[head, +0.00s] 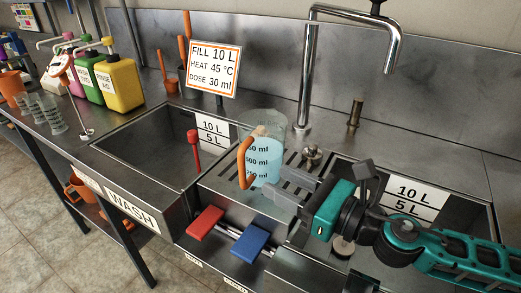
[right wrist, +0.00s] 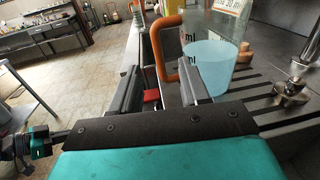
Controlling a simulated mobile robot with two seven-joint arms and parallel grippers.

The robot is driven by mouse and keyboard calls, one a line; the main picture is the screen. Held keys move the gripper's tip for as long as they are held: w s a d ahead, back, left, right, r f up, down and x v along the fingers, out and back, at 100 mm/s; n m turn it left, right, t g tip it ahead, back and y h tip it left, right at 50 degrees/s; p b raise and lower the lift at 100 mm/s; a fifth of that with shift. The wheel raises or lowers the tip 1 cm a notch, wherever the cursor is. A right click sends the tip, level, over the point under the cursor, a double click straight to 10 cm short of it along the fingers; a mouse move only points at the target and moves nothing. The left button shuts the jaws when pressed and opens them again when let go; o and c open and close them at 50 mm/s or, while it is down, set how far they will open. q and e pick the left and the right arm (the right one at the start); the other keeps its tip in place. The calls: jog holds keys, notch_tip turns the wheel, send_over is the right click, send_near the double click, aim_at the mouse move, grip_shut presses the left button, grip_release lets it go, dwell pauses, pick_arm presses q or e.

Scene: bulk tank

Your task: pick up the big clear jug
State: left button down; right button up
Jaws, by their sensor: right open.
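The big clear jug (head: 268,150) stands upright on the slotted steel ledge between the two sinks. It has printed ml marks, pale blue liquid inside and an orange handle (head: 243,163) on its left. My right gripper (head: 281,189) is open and empty, close to the jug's lower right in the head view. In the right wrist view, the handle (right wrist: 158,50) shows beyond the gap between the fingers (right wrist: 158,90), and the jug body (right wrist: 212,68) lies past the right finger. I cannot tell whether a finger touches the jug. My left gripper is not in view.
The left sink (head: 150,150) holds a red-topped stick (head: 194,143). A tall tap (head: 306,75) and a small metal knob (head: 311,155) stand behind the jug. Red (head: 205,222) and blue (head: 250,239) levers sit in front. Yellow (head: 121,87) and green (head: 87,83) bottles stand far left.

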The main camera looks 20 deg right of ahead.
aim_at(241, 186)
jog(key=p+x, duration=0.3)
jog(key=x, duration=0.7)
jog(key=shift+a, duration=0.2)
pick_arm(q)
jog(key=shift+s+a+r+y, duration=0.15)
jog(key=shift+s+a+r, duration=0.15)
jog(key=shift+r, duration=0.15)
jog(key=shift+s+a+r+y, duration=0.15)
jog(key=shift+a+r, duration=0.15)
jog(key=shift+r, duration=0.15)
pick_arm(e)
jog(key=shift+w+a+f, duration=0.2)
jog(key=shift+w+a, duration=0.15)
jog(key=shift+w, duration=0.1)
grip_shut()
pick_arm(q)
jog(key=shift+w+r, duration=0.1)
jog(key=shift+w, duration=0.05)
pick_arm(e)
jog(key=shift+r, duration=0.15)
